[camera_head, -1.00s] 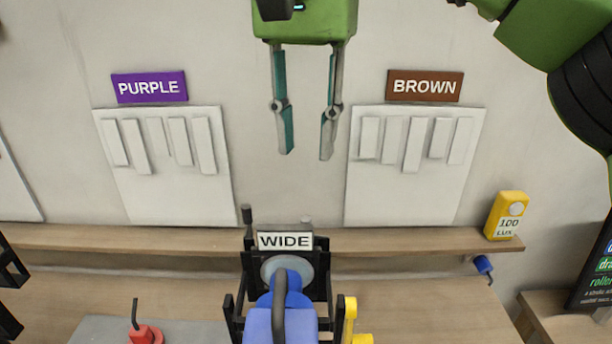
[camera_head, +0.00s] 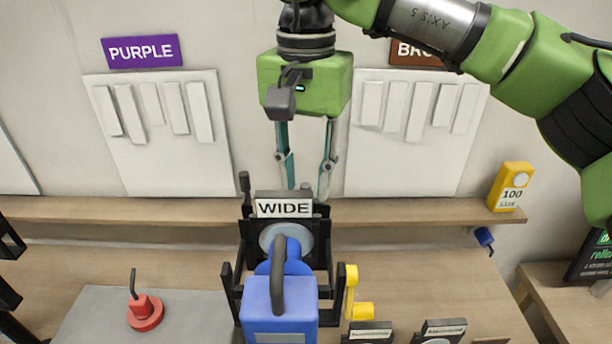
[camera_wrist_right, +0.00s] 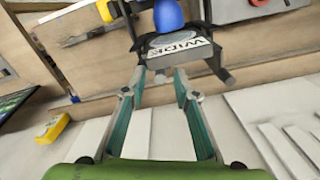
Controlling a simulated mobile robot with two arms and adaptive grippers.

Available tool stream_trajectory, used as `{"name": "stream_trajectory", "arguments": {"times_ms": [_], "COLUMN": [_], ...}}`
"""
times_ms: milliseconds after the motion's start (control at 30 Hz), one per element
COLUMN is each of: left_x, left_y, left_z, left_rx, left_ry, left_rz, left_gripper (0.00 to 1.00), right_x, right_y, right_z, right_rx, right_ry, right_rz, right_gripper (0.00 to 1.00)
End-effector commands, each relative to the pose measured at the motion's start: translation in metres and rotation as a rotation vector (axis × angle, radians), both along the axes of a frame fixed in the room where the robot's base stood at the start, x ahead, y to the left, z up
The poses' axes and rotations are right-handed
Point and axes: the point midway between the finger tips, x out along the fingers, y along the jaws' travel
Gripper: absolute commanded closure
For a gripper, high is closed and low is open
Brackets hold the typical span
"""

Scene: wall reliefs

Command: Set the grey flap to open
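I cannot single out a grey flap for certain in either view. My right gripper (camera_head: 306,190) points down in front of the wall, its two fingers apart and nothing seen between them. Its tips are just behind the black stand with the WIDE sign (camera_head: 284,208); the sign hides part of that area. In the right wrist view the open fingers (camera_wrist_right: 160,72) reach toward the back of this stand (camera_wrist_right: 178,47), where short dark pegs stick out. I cannot tell whether they touch. My left gripper is not in view.
A blue device (camera_head: 280,300) stands before the sign, a yellow crank (camera_head: 350,290) beside it. A red knob (camera_head: 145,312) sits on a grey plate at left. Relief panels (camera_head: 160,135) hang behind under PURPLE and BROWN signs. A yellow meter (camera_head: 511,187) stands on the shelf's right end.

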Motion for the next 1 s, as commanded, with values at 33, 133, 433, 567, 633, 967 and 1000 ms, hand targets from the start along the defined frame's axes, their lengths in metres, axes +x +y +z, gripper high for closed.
{"name": "stream_trajectory", "arguments": {"times_ms": [33,133,433,567,633,967,1000], "left_x": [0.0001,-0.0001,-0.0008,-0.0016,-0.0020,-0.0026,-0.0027], "left_y": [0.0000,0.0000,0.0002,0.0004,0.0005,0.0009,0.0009], "left_z": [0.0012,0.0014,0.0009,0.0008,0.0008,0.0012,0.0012], "left_rx": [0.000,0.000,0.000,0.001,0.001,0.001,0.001], "left_ry": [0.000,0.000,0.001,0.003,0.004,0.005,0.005], "left_rz": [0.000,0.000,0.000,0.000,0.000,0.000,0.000], "left_gripper": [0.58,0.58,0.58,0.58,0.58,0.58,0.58], "right_x": [-0.0002,0.0001,0.0001,0.0001,0.0000,0.0021,0.0029], "right_y": [-0.0005,-0.0002,-0.0002,-0.0001,-0.0001,-0.0004,-0.0005], "right_z": [-0.0029,-0.0067,-0.0074,-0.0072,-0.0070,-0.0065,-0.0064], "right_rx": [-0.001,0.000,0.000,0.000,0.000,0.001,0.001], "right_ry": [0.001,0.001,0.001,0.000,0.000,0.001,0.000], "right_rz": [0.000,-0.001,0.000,0.000,0.000,-0.058,-0.077], "right_gripper": [0.72,0.72,0.88,1.00,1.00,1.00,1.00]}}
